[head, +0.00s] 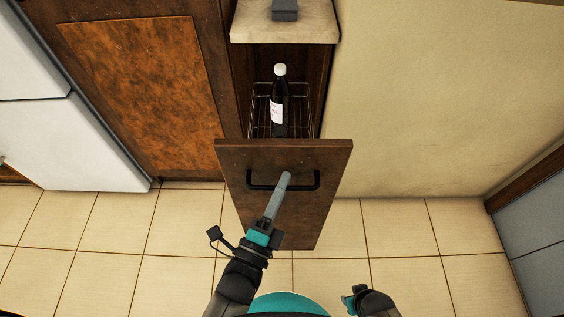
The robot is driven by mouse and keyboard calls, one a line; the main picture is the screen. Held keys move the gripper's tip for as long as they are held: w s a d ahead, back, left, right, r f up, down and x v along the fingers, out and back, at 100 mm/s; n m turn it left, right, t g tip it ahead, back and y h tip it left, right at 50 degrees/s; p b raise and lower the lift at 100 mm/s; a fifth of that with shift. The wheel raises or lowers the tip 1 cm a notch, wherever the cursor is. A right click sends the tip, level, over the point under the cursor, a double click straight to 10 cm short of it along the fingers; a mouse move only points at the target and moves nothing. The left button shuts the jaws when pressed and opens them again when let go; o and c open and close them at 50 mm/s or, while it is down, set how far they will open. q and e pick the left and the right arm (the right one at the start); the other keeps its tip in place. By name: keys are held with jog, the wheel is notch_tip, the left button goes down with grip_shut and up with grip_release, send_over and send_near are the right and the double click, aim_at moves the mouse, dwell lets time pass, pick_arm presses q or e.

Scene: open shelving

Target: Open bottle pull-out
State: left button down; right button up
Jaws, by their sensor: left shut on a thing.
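The bottle pull-out (284,217) has a dark brown wooden front and stands out from the cabinet. Its wire basket (262,106) shows behind the front, with a dark bottle (279,108) with a white cap and label standing in it. A black bar handle (314,180) is on the front. My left gripper (286,180) is at the middle of this handle, with its fingers shut on it. My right gripper (350,298) is low in the view, away from the pull-out; its fingers are too small to judge.
A brown cabinet door (145,90) and a white appliance (70,140) stand on the left. A pale counter piece (285,28) with a grey object (284,10) is above the pull-out. A beige wall (440,90) is on the right. The tiled floor (410,225) is clear.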

pick_arm(q)
jog(key=shift+s+p, duration=0.35)
jog(key=shift+s, duration=1.5)
pick_arm(e)
jog(key=shift+s+d+f, duration=0.45)
jog(key=shift+s+d, duration=0.15)
jog(key=shift+s, duration=0.25)
pick_arm(q)
jog(key=c, duration=0.9)
grip_release()
jog(key=shift+s, duration=0.1)
jog(key=shift+p+v, duration=0.45)
jog(key=shift+v, duration=7.1)
pick_arm(e)
jog(key=shift+s+d+f, duration=0.25)
jog(key=shift+s+d, duration=0.3)
jog(key=shift+s, duration=0.2)
